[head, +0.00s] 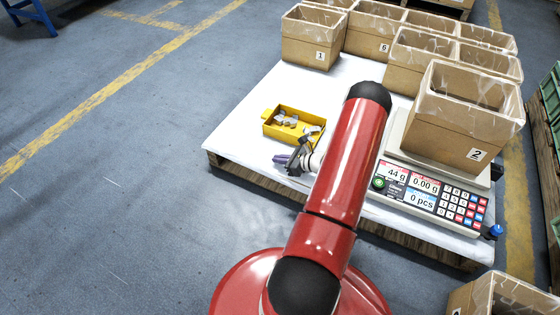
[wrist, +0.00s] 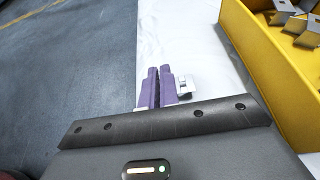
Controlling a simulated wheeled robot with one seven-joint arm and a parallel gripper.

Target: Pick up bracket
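My gripper (wrist: 158,71) has two purple fingers pointing down, close together with a narrow dark gap between them. In the head view my gripper (head: 283,159) is low over the white sheet near the pallet's front left edge, in front of the yellow bin (head: 270,131). A small silver bracket (wrist: 184,87) shows right beside the right finger, partly hidden by it. I cannot tell whether part of it is between the fingers. More brackets (head: 286,119) lie in the bin; some also show in the wrist view (wrist: 285,12).
The bin's yellow wall (wrist: 262,70) rises close to the right of my gripper. A scale (head: 425,190) carries a lined box marked 2 (head: 450,138) at the right. Several lined cardboard boxes (head: 310,52) stand at the back. White sheet (head: 245,105) is bare at left.

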